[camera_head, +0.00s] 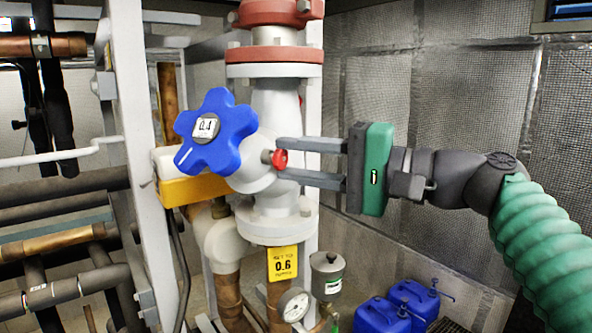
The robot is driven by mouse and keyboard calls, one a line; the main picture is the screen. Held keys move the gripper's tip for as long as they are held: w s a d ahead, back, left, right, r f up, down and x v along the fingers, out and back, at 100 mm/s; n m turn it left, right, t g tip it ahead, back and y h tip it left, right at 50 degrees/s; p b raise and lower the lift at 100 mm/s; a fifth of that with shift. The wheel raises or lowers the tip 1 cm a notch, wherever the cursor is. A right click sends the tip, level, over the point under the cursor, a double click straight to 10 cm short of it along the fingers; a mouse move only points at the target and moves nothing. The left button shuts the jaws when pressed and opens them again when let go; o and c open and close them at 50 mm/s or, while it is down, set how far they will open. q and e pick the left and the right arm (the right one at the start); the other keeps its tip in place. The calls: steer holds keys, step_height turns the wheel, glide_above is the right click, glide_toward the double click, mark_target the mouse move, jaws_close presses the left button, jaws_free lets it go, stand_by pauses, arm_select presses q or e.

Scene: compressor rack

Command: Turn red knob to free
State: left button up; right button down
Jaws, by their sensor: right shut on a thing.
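The small red knob (280,159) sits on the right side of the white valve body (252,166), beside the blue star-shaped handwheel (217,131) marked 0.4. My right gripper (281,159) reaches in from the right, with one grey finger above the knob and one below it. It is shut on the red knob. The fingertips hide part of the knob's surroundings, and its turn position cannot be read. My left gripper is not in view.
A grey upright frame post (133,150) stands left of the valve. Below are a yellow 0.6 tag (283,263), a pressure gauge (293,305) and blue canisters (381,316). Pipes fill the left side. A mesh-covered wall (445,110) stands behind my right arm.

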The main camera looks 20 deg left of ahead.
steer(key=shift+f+n, duration=0.25)
steer(key=shift+n, duration=0.35)
steer(key=shift+f+b, duration=0.1)
steer(key=shift+b, duration=0.2)
steer(key=c, duration=1.5)
jaws_free()
steer(key=o, duration=0.4)
steer(key=shift+o, duration=0.2)
steer(key=shift+r, duration=0.2)
